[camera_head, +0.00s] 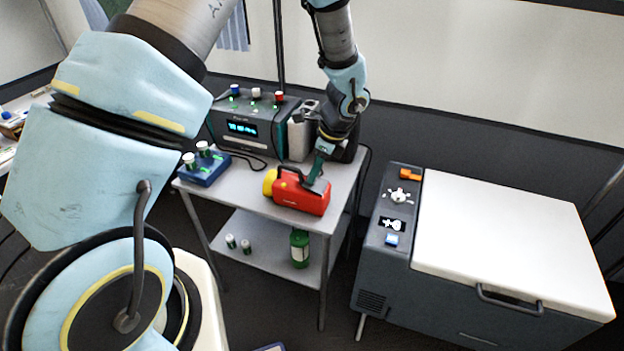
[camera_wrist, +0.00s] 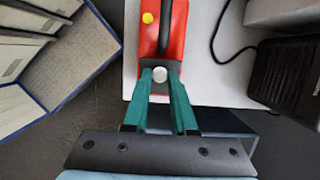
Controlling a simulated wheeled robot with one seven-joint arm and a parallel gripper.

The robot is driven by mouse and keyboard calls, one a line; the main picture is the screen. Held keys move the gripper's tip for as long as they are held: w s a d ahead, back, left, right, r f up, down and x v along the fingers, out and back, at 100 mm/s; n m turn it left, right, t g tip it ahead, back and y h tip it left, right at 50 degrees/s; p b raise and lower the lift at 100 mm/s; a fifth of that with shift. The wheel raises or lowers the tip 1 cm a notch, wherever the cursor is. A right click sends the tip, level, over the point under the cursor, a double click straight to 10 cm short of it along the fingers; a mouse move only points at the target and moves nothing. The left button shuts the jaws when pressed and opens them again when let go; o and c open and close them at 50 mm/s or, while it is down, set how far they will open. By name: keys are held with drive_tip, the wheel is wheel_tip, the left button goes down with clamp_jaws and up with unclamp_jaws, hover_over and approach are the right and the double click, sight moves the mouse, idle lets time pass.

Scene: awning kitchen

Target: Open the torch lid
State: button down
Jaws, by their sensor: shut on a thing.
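The torch (camera_head: 301,193) is red with a yellow head (camera_head: 269,182) at its left end and a dark handle on top. It lies on the small grey table. In the wrist view its red body (camera_wrist: 147,38) shows a yellow button and the dark handle. A small whitish round knob (camera_wrist: 160,74) sits on a dark patch at its near end. My gripper (camera_head: 318,172) reaches down to the torch from above. In the wrist view its green fingers (camera_wrist: 161,82) are shut on the knob. I cannot tell whether the knob belongs to the lid.
A device with a lit display (camera_head: 243,128) stands at the table's back. A blue rack (camera_head: 205,170) with white-capped vials is at the table's left. A green bottle (camera_head: 299,247) is on the lower shelf (camera_head: 262,250). A white-lidded chest (camera_head: 500,230) stands right, across a floor gap.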

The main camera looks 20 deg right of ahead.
drive_tip(key=t+y+b, duration=0.1)
drive_tip(key=s+d+t+y+b, duration=0.1)
drive_tip(key=shift+s+d+r+t+y, duration=0.1)
drive_tip(key=shift+s+d+t+y, duration=0.1)
drive_tip(key=shift+d+t+y, duration=0.15)
drive_tip(key=shift+s+d+f+t+y+b, duration=0.15)
drive_tip(key=shift+s+d+t+y+b, duration=0.35)
drive_tip(key=shift+t+y+b, duration=0.45)
drive_tip(key=shift+s+d+f+t+y+b, duration=0.15)
drive_tip(key=shift+s+d+t+y+b, duration=0.5)
drive_tip(key=shift+t+y, duration=0.6)
drive_tip(key=shift+s+d+f+t+y+b, duration=0.15)
drive_tip(key=shift+s+d+t+y+b, duration=0.25)
drive_tip(key=shift+t+y+b, duration=0.65)
drive_tip(key=shift+y, duration=0.3)
drive_tip(key=c, duration=0.7)
unclamp_jaws()
drive_tip(key=shift+c, duration=0.2)
